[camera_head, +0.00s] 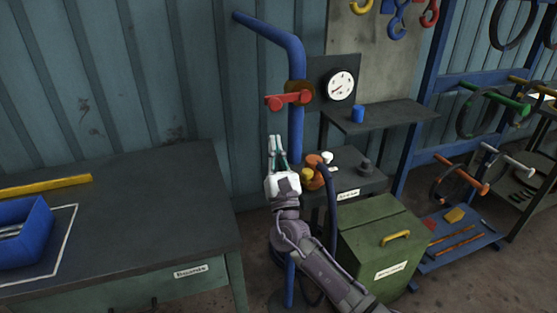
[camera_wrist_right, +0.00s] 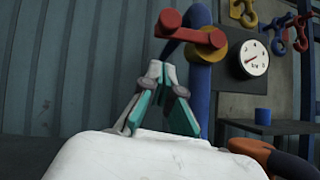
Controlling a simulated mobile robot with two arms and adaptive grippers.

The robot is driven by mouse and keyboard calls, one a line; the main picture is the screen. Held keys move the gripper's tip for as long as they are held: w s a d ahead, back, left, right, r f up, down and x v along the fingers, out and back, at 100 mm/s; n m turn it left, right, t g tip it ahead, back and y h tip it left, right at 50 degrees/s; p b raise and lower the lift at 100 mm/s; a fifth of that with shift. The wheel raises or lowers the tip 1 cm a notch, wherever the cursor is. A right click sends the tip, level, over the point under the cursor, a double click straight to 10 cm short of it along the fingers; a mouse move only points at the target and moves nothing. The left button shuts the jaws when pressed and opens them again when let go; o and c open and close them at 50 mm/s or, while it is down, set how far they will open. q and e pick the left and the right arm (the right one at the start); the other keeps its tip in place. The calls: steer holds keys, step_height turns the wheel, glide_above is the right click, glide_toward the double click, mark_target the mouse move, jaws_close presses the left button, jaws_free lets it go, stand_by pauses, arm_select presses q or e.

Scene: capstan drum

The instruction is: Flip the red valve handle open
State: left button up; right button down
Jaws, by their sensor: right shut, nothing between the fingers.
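The red valve handle (camera_head: 288,99) sits across the blue standpipe (camera_head: 297,60), roughly level and jutting left from a brown valve body (camera_head: 299,88). In the right wrist view the red handle (camera_wrist_right: 190,37) is just above and beyond the fingertips. My right gripper (camera_head: 277,138) points up below the handle, in front of the pipe, and is apart from it in the head view. Its fingers (camera_wrist_right: 166,68) come together at the tips with nothing between them. My left gripper is out of view.
A round white gauge (camera_head: 341,85) is right of the valve. A blue cup (camera_head: 358,114) stands on a grey shelf (camera_head: 392,117). A green box (camera_head: 382,235) is at lower right. A dark table (camera_head: 130,225) with a blue bin (camera_head: 24,250) is at left.

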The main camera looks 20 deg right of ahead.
mark_target(290, 100)
steer(key=r, duration=0.1)
steer(key=w+r+p, duration=0.1)
steer(key=r, duration=0.1)
steer(key=r+p, duration=0.1)
steer(key=r, duration=0.1)
steer(key=shift+w+d, duration=0.35)
steer(key=shift+w, duration=0.05)
